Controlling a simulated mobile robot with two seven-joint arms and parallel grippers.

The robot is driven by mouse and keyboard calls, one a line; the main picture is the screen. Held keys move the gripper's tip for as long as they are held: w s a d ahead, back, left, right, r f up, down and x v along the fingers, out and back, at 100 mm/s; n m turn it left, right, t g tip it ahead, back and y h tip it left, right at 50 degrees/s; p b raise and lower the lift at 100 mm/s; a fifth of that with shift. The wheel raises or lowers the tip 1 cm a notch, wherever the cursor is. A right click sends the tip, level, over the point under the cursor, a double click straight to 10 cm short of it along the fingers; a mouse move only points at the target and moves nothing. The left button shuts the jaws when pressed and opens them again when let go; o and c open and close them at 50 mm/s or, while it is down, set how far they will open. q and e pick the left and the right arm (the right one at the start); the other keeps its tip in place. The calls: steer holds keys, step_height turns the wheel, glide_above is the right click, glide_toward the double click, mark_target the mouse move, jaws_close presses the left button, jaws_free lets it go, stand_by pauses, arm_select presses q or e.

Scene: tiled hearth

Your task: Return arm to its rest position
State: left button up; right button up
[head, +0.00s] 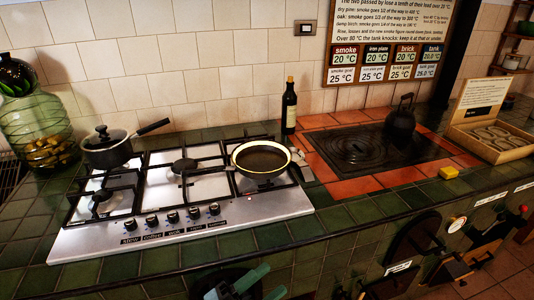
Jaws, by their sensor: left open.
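My left gripper (268,281) shows at the bottom edge of the head view, low in front of the counter's front edge. Its two teal fingers are apart, with nothing visible between them. Most of the arm behind it is cut off by the frame. My right gripper is not in view.
A gas hob (180,215) bears a lidded pot (107,150) and a pan (262,160). Right of it are a dark bottle (289,108), a black hotplate (370,150) with a kettle (400,122), a yellow block (448,172) and a wooden box (490,140). Handles project from the front.

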arm_select(q)
steer(key=s+a+f+n+t+y+p, duration=0.1)
steer(key=s+a+f+n+t+y, duration=0.3)
steer(key=a+f+n+y, duration=0.9)
steer(key=s+a+f+n+g+y, duration=0.1)
steer(key=s+a+f+n+g, duration=0.2)
steer(key=s, duration=0.6)
steer(key=s+a+f+n+g+y, duration=0.2)
steer(key=s+a+f+n+g, duration=0.2)
steer(key=s+f+n, duration=0.2)
steer(key=s+f+p, duration=0.1)
steer(key=s+f, duration=0.1)
steer(key=s, duration=0.1)
steer(key=shift+s, duration=0.25)
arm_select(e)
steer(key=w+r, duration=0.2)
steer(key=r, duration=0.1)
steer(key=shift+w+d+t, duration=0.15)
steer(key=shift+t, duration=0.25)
